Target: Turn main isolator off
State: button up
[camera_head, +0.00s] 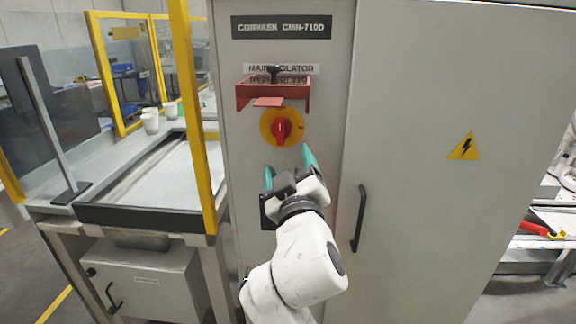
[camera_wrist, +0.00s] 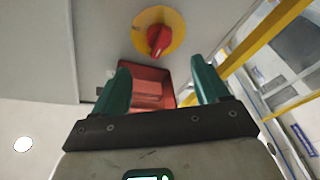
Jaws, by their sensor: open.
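The main isolator is a red knob (camera_head: 282,129) on a round yellow plate (camera_head: 266,121) on the grey cabinet front. In the camera_head view the knob's grip stands nearly upright. A red bracket (camera_head: 245,94) with a black peg sits just above it, under the isolator label. My gripper (camera_head: 288,166) is open and empty, its teal fingers just below the knob and apart from it. In the camera_wrist view the red knob (camera_wrist: 158,39) lies beyond the fingertips, and a red box-like part (camera_wrist: 150,86) shows between the fingers.
A black door handle (camera_head: 360,218) sticks out to the right of my arm. A yellow post (camera_head: 192,110) stands at the cabinet's left edge, beside a bench (camera_head: 140,215) with white cups (camera_head: 150,124). The cabinet door to the right is flat, with a warning sign (camera_head: 463,147).

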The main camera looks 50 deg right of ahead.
dwell(0.3)
jog(key=s+a+f+g+y, duration=0.1)
jog(key=s+f+g+y, duration=0.25)
jog(key=f, duration=0.85)
jog(key=s+a+f+g+y, duration=0.1)
jog(key=s+f+g+y, duration=0.25)
jog(key=f, duration=0.95)
jog(key=s+a+f+g+y, duration=0.3)
jog(key=s+a+f, duration=0.1)
jog(key=s+f, duration=0.4)
jog(key=s+a+f+g+y, duration=0.2)
jog(key=s+a+f+g, duration=0.2)
jog(key=s+f, duration=0.3)
jog(key=s+a, duration=0.1)
jog(key=s, duration=0.3)
jog(key=shift+f+y, duration=0.35)
jog(key=shift+y, duration=0.05)
jog(key=shift+c, duration=0.2)
